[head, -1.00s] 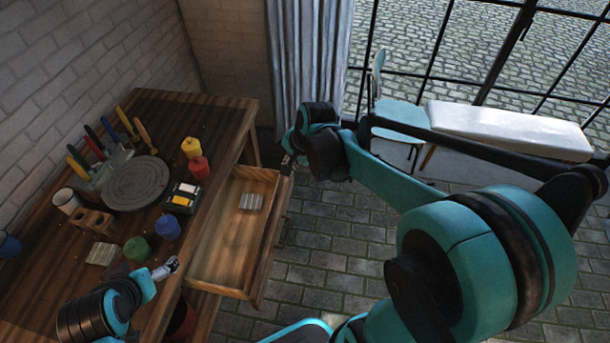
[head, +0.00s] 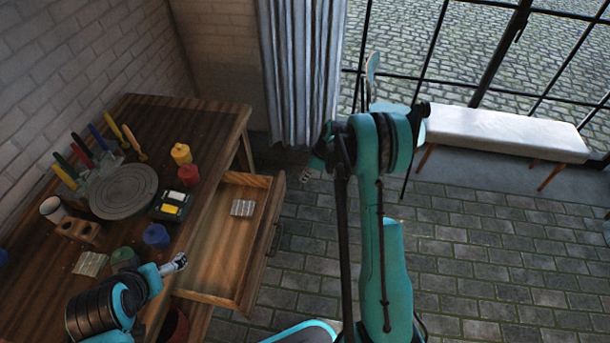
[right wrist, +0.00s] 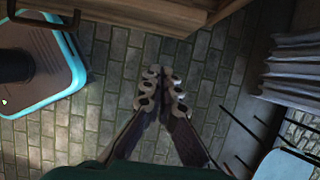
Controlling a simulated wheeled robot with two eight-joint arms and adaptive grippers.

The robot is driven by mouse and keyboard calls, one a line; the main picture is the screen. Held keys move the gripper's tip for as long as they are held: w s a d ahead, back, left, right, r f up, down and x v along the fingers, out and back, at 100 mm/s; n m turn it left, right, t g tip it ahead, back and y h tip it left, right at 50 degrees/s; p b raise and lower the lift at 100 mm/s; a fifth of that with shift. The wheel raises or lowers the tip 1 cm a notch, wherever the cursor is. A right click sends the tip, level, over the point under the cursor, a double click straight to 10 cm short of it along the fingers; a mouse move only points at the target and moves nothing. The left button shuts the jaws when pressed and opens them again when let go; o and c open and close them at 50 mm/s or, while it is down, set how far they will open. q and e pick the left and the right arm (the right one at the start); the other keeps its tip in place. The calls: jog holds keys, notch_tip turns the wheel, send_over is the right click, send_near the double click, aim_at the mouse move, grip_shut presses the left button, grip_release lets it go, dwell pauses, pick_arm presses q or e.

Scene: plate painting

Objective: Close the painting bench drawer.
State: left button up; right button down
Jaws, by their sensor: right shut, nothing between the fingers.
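The wooden painting bench (head: 190,125) stands at the left in the head view. Its drawer (head: 205,268) is pulled out to the right, with a small grey ridged block (head: 242,208) inside. The drawer's front and dark handle (right wrist: 45,14) cross the top of the right wrist view. My right gripper (head: 308,172) is just right of the drawer's far front corner, partly hidden by its arm. In the right wrist view its fingers (right wrist: 160,84) are shut and empty, apart from the drawer front. My left gripper (head: 179,263) hangs by the bench edge, beside the drawer's left side; its fingers are too small to judge.
Paint pots, tools and a round turntable (head: 124,191) crowd the bench top. A grey curtain (head: 298,80) hangs behind. A white bench (head: 505,132) and a chair stand by the window. The paved floor (head: 480,260) at the right is clear.

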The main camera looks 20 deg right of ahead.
aim_at(283, 190)
jog(key=w+a+f+b, duration=0.2)
jog(key=w+a+f, duration=0.1)
jog(key=a+f, duration=0.2)
jog(key=shift+w+f+b, duration=0.25)
jog(key=shift+f+b, duration=0.1)
jog(key=shift+a, duration=0.2)
jog(key=w+a, duration=0.4)
jog(key=a, duration=0.2)
jog(key=w+a+b, duration=0.1)
jog(key=w+a, duration=0.3)
jog(key=a, duration=0.2)
jog(key=w+a, duration=0.4)
jog(key=a, duration=0.2)
jog(key=shift+w+a+b, duration=0.1)
jog(key=shift+w+b, duration=0.1)
jog(key=shift+b, duration=0.15)
